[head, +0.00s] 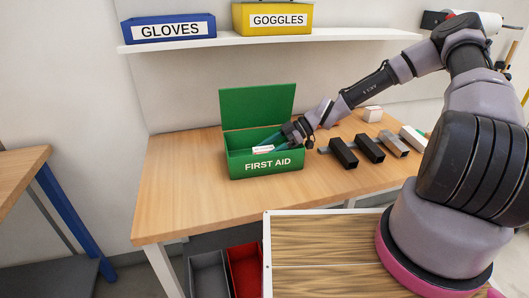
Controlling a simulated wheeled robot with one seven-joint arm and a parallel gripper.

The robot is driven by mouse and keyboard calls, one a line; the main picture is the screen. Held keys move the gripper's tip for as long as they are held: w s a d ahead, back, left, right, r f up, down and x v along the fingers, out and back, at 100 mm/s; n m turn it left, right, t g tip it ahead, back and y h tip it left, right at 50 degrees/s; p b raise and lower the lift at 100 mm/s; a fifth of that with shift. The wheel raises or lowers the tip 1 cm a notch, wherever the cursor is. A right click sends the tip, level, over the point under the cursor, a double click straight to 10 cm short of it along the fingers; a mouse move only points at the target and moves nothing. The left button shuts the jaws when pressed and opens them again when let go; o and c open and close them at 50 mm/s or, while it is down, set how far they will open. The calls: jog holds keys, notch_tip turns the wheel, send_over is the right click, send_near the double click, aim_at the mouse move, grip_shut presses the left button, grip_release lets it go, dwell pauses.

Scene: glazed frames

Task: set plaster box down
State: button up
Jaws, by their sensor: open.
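An open green first aid box (266,166) with its lid raised stands on the wooden workbench. A small white box with red marking, which looks like the plaster box (263,149), shows inside it, just above the front wall's rim. My gripper (277,141) reaches in from the right over the first aid box and is open. Its fingertips are close to the white box's right side. I cannot tell whether they touch it. The lower part of the white box is hidden by the front wall.
Several black and grey blocks (370,149) lie on the bench to the right, with a small white box (373,114) behind. A shelf (270,38) above holds a blue gloves bin (169,28) and a yellow goggles bin (273,17). The bench's left side is clear.

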jog(key=v, duration=1.1)
jog(key=shift+d, duration=0.4)
jog(key=shift+r, duration=0.1)
